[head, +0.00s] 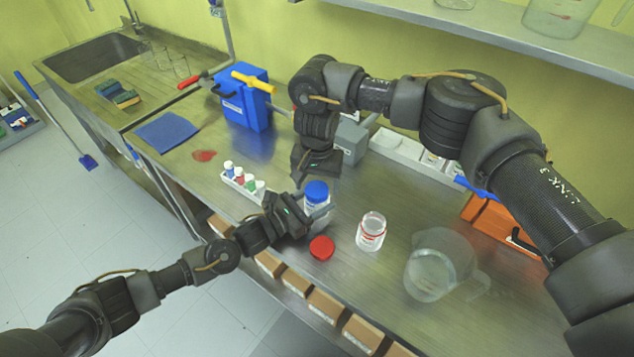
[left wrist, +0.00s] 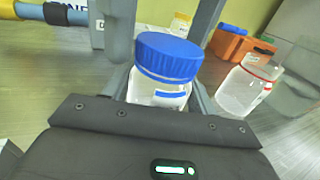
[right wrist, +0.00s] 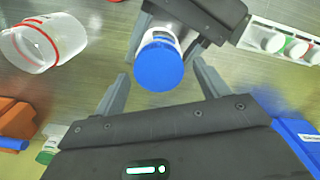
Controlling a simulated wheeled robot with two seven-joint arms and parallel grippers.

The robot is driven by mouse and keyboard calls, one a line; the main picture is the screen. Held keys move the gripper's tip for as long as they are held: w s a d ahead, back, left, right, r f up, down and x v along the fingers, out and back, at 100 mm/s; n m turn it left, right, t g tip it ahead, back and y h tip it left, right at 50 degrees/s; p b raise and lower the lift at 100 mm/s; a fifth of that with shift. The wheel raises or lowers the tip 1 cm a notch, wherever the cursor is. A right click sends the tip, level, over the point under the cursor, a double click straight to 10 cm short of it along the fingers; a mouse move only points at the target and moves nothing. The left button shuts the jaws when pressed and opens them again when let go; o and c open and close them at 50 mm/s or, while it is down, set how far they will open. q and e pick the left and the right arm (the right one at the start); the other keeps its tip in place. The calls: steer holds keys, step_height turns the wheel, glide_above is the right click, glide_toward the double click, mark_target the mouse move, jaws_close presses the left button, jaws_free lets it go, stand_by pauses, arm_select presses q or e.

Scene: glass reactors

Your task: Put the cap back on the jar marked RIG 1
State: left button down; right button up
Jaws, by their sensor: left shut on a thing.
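A clear jar with a blue cap (head: 317,191) stands on the steel bench. My left gripper (left wrist: 160,92) is shut on this jar's body, below the cap; the jar also shows in the left wrist view (left wrist: 158,97). My right gripper (right wrist: 162,88) is open, its fingers pointing down toward the blue cap (right wrist: 159,66), which lies between them in view; I cannot tell if they touch. An uncapped clear jar with a red ring (head: 371,232) stands to the right. No RIG 1 marking is legible.
A glass beaker (head: 438,266) stands right of the uncapped jar. A white rack of small bottles (head: 238,186) is on the left. The front edge is close.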

steer(key=shift+r, duration=2.2)
